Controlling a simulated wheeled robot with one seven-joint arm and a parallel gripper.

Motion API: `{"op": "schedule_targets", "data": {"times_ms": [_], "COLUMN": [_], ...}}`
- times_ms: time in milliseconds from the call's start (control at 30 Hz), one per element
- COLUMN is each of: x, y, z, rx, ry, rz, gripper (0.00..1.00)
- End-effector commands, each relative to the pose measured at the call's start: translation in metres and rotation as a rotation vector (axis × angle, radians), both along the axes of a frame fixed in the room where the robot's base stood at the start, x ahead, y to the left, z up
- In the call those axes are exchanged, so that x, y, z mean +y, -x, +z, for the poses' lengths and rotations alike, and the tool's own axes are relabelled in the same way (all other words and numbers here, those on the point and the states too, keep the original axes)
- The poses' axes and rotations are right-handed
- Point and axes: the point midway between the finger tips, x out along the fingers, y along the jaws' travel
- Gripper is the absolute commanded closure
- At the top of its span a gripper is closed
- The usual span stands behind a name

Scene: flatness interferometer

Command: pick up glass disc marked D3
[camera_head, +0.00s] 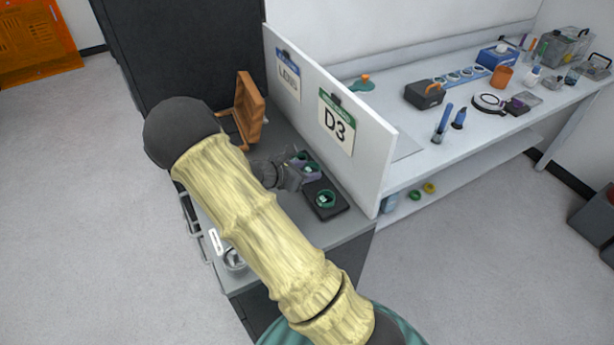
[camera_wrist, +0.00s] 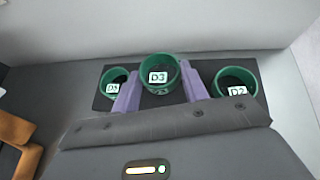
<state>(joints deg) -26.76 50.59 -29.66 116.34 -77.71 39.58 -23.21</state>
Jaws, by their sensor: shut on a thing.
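The glass disc marked D3 (camera_wrist: 157,89) sits in a green ring-shaped holder, its white label facing up in the wrist view. My gripper (camera_wrist: 158,92) has its two purple fingers on either side of this ring and is shut on it. In the head view my gripper (camera_head: 306,170) is over the dark tray (camera_head: 341,209) on the grey bench, below the D3 sign. I cannot tell whether the disc is clear of the tray. The wrist view shows the tray (camera_wrist: 205,69) behind the fingers.
A green ring marked D2 (camera_wrist: 236,82) stands close on the right; another, its label hard to read, is on the left (camera_wrist: 115,84). A white partition (camera_head: 378,150) with a D3 sign (camera_head: 336,124) rises behind. An open orange-brown case (camera_head: 247,112) stands left.

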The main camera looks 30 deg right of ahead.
Motion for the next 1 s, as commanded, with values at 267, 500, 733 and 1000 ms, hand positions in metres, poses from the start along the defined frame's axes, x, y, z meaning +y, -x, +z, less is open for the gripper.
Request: {"op": "schedule_targets", "data": {"times_ms": [267,500,733,1000], "x": [0.000,0.056,0.120,0.179], "y": [0.000,0.001,0.003,0.006], "z": [0.047,0.044,0.043,0.044], "rx": [-0.005,-0.002,0.000,-0.001], "ry": [-0.002,-0.002,-0.001,0.000], "rz": [-0.001,0.007,0.007,0.002], "gripper": [0.79,0.79,0.79,0.79]}}
